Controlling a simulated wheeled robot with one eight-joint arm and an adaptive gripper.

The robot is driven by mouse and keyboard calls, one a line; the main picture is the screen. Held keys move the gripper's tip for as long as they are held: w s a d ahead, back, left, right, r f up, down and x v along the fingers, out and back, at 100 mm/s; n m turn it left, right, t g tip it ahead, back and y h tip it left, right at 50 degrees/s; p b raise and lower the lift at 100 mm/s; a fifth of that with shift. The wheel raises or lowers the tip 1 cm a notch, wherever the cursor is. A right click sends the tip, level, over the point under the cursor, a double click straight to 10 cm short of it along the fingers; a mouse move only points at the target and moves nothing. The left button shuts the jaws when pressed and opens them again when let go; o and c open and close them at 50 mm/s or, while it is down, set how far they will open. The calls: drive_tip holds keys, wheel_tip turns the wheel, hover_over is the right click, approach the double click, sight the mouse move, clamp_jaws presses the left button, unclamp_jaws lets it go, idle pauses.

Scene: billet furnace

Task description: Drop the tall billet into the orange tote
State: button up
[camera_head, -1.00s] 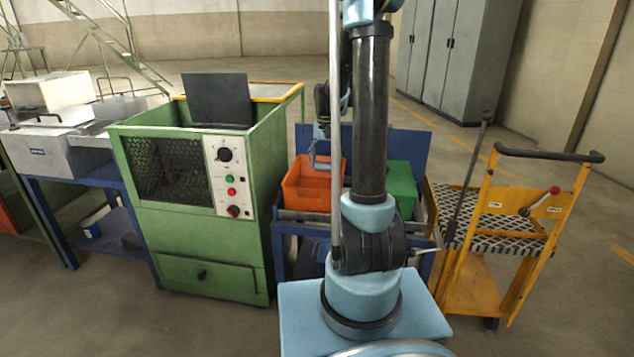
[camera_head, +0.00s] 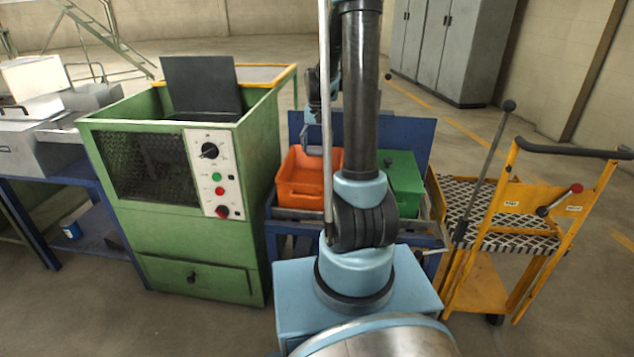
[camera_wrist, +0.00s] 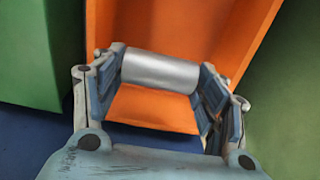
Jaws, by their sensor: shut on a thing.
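The orange tote (camera_head: 309,181) stands on a blue bench behind my arm, left of a green tote. My gripper (camera_wrist: 160,75) is shut on a silver cylindrical billet (camera_wrist: 158,73), seen in the wrist view with one finger pad at each end of its visible length.
The green tote (camera_head: 402,183) is beside the orange one on the blue bench (camera_head: 300,240). A green machine (camera_head: 190,240) stands close on the left. A yellow cart (camera_head: 470,285) with an upright lever is on the right. Grey cabinets (camera_head: 440,50) are at the back.

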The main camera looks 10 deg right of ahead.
drive_tip(key=shift+s+f, duration=0.1)
drive_tip(key=shift+f, duration=1.8)
drive_tip(key=o, duration=1.8)
wheel_tip(320, 180, up, 12)
